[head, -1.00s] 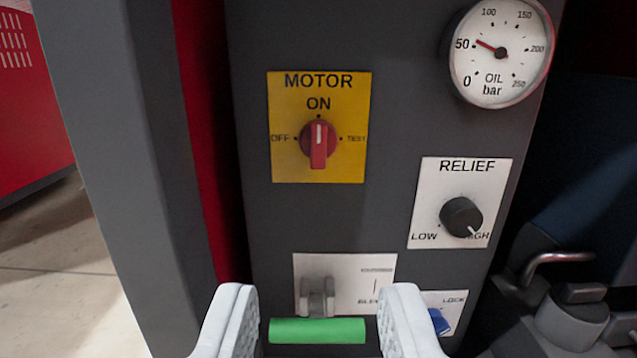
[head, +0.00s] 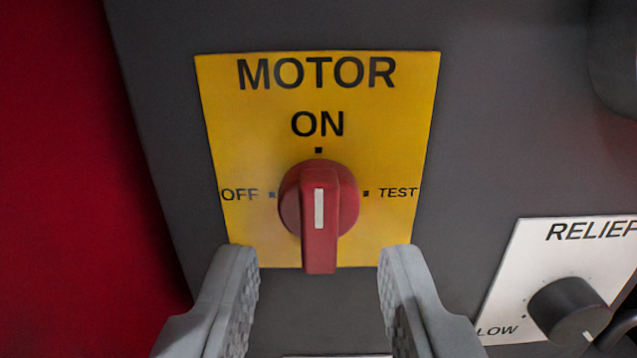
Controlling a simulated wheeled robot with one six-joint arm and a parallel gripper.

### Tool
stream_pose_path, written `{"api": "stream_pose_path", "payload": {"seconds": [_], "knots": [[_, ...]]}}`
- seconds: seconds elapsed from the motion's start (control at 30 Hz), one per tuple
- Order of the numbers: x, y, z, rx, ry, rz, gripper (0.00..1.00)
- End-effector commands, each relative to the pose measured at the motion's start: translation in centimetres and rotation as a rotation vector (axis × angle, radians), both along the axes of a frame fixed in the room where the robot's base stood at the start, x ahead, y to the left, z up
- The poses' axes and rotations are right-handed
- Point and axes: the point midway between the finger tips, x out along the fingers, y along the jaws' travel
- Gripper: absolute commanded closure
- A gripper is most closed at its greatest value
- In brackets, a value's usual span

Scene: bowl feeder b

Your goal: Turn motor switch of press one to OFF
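The motor switch (head: 319,215) is a red rotary knob with a white line on its handle. It sits on a yellow plate (head: 235,100) marked MOTOR, with ON at the top, OFF at the left and TEST at the right. The white line stands upright, toward ON. My gripper (head: 318,262) is open and empty. Its two grey fingers show at the lower left and lower right of the knob, with clear gaps on both sides, and do not appear to touch it.
A white RELIEF plate (head: 530,260) with a black knob (head: 568,310) is at the lower right. A dark round part (head: 615,60) shows at the right edge, mostly cut off. A red surface (head: 60,180) lies to the left of the grey panel (head: 160,60).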

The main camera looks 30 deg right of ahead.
Motion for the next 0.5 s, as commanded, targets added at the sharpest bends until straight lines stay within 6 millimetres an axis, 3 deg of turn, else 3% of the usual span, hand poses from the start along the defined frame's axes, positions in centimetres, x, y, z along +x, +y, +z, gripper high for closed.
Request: {"api": "stream_pose_path", "payload": {"seconds": [0.2,0.5], "knots": [[1.7,-1.2,0.0,0.0,0.0,-0.001,0.65],[2.1,-1.4,0.0,0.001,0.001,0.0,0.65]]}}
